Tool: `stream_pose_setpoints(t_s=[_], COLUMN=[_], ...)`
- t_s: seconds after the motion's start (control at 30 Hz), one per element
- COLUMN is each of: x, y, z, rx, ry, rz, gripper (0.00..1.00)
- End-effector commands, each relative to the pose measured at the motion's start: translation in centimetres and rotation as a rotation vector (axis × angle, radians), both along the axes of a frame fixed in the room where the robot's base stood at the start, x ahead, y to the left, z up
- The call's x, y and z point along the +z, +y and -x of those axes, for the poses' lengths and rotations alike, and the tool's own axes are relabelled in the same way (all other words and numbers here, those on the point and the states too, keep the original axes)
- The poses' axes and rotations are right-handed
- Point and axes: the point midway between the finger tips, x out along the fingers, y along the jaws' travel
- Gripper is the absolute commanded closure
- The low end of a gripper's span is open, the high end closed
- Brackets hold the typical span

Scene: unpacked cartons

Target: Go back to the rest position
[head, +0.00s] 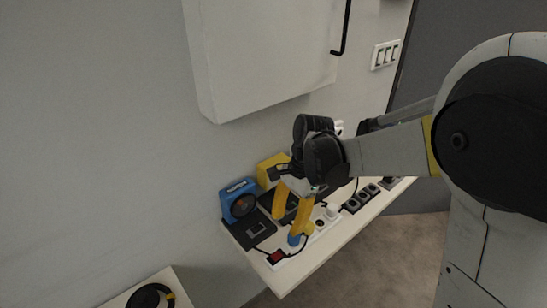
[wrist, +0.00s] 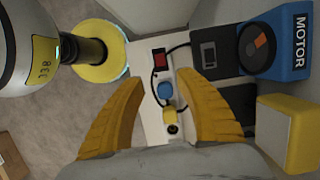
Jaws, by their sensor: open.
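My gripper (head: 292,208) has yellow fingers and hangs over a narrow white shelf (head: 320,250) in the head view. In the wrist view the fingers of my gripper (wrist: 172,95) are spread apart with nothing held between them. Below the gap lie a blue plug (wrist: 165,91) and a yellow plug (wrist: 170,115) on a white strip. My arm and wrist hide part of the shelf in the head view.
A blue motor box (head: 238,201) and a yellow box (head: 270,170) stand against the wall. Dark sockets (head: 362,196) line the shelf's right part. A white cabinet (head: 260,55) hangs above. A lower surface (head: 125,299) sits at bottom left. Open floor lies in front.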

Motion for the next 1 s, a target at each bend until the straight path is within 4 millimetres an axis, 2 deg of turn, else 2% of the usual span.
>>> stream_pose_setpoints(t_s=[0.13,0.27,0.4,0.6,0.8,1.0], x=[0.6,2.9,6.0,9.0,10.0,10.1], y=[-0.3,-1.5,-3.7,-6.9,-9.4,-10.6], z=[0.3,1.5,3.9,7.7,11.0,12.5], rx=[0.019,0.099,0.259,0.514,0.753,0.888], ry=[-0.023,-0.122,-0.299,-0.54,-0.719,-0.797], rz=[0.0,0.006,0.044,0.157,0.31,0.413], gripper=[0.59,0.59,0.59,0.59,0.59,0.59])
